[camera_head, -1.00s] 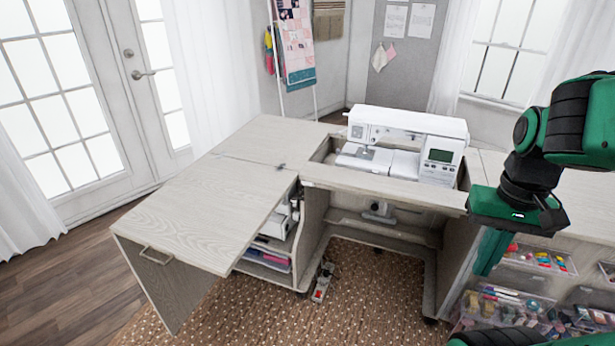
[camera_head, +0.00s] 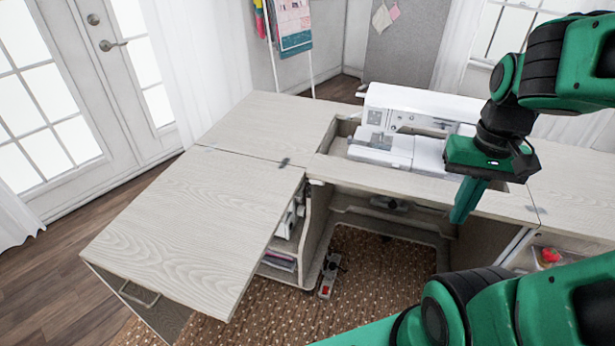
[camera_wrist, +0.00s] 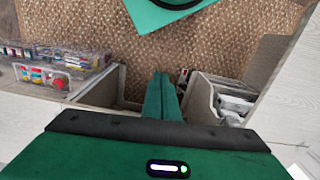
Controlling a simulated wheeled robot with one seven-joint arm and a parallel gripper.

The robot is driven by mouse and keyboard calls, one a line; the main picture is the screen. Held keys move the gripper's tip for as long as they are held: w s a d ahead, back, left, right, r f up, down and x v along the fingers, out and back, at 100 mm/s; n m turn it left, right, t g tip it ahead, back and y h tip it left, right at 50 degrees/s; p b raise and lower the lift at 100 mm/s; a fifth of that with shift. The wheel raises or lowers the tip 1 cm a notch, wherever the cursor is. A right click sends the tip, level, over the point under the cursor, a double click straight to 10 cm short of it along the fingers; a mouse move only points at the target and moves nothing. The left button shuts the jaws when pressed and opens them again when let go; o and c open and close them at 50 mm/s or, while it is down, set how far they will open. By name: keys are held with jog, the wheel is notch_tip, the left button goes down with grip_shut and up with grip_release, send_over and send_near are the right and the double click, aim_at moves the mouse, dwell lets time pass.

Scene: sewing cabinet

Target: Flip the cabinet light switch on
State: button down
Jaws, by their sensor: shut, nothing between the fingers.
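The pale wood sewing cabinet (camera_head: 208,222) stands open, with a white sewing machine (camera_head: 420,105) sunk in its top. I cannot make out a light switch for certain. A small device with red on it (camera_head: 327,278) lies on the carpet below the kneehole. A small grey fitting (camera_head: 392,203) sits at the back of the kneehole. My gripper (camera_head: 459,219) points down, shut and empty, just in front of the cabinet's front edge, right of the kneehole's middle. In the wrist view the closed fingers (camera_wrist: 160,76) are over the kneehole and carpet, touching nothing that I can see.
Open shelves (camera_head: 280,258) with books line the kneehole's left side. A clear bin of colourful supplies (camera_wrist: 50,76) is in the right section, shown at left in the wrist view. My arm fills the lower right of the head view.

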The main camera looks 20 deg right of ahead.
jog(key=w+a+f+t+h, duration=0.1)
jog(key=w+a+f, duration=0.15)
jog(key=w, duration=0.75)
jog(key=w+a+f+t+h, duration=0.1)
jog(key=w+a+f, duration=0.15)
jog(key=w, duration=0.65)
jog(key=w+a+f+t, duration=0.1)
jog(key=w+a+f, duration=0.2)
jog(key=w+a, duration=0.3)
jog(key=w+a+f+t, duration=0.1)
jog(key=w+a+f, duration=0.3)
jog(key=w+a, duration=0.3)
jog(key=a, duration=0.3)
jog(key=shift+f+n, duration=0.3)
jog(key=shift+a+f, duration=0.1)
